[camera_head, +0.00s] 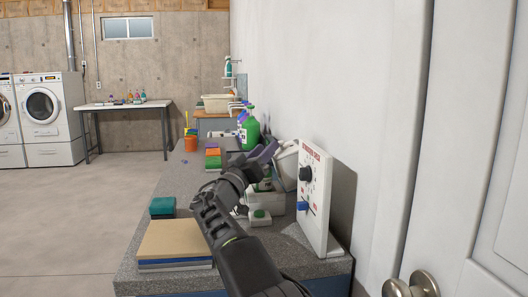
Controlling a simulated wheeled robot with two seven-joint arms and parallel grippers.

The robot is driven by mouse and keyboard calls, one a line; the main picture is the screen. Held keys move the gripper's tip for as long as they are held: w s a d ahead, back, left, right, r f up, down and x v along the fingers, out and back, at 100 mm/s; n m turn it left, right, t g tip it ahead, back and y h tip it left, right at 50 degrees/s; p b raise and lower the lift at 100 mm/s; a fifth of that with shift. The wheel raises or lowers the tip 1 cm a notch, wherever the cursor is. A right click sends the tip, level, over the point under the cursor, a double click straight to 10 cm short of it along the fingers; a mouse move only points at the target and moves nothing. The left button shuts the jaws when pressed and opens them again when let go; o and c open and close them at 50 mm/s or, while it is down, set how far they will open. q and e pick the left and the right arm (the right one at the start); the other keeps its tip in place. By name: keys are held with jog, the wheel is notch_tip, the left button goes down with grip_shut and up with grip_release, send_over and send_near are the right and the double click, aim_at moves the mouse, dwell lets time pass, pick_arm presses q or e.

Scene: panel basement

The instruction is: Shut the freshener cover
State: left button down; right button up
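The freshener appears to be the white casing (268,202) on the grey bench, with a pale tilted part like a raised cover (288,165) above it. My black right arm reaches in from the bottom and crosses in front of its left side. My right gripper (258,160) is at the upper left of the casing, close to the raised part. Whether it touches that part is unclear. Its fingers are small and partly blocked, so their opening cannot be read. The arm hides part of the casing. My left gripper is out of view.
A white panel (316,190) with a black knob and blue slider stands right of the casing. A small white-and-green item (260,217) sits in front. Boards (175,240), a teal block (162,206) and a green bottle (249,132) share the bench (160,187). A wall bounds the right.

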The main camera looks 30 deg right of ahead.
notch_tip(320, 180, up, 10)
jog(key=p, duration=0.3)
dwell(0.3)
jog(key=shift+r, duration=0.1)
dwell(0.3)
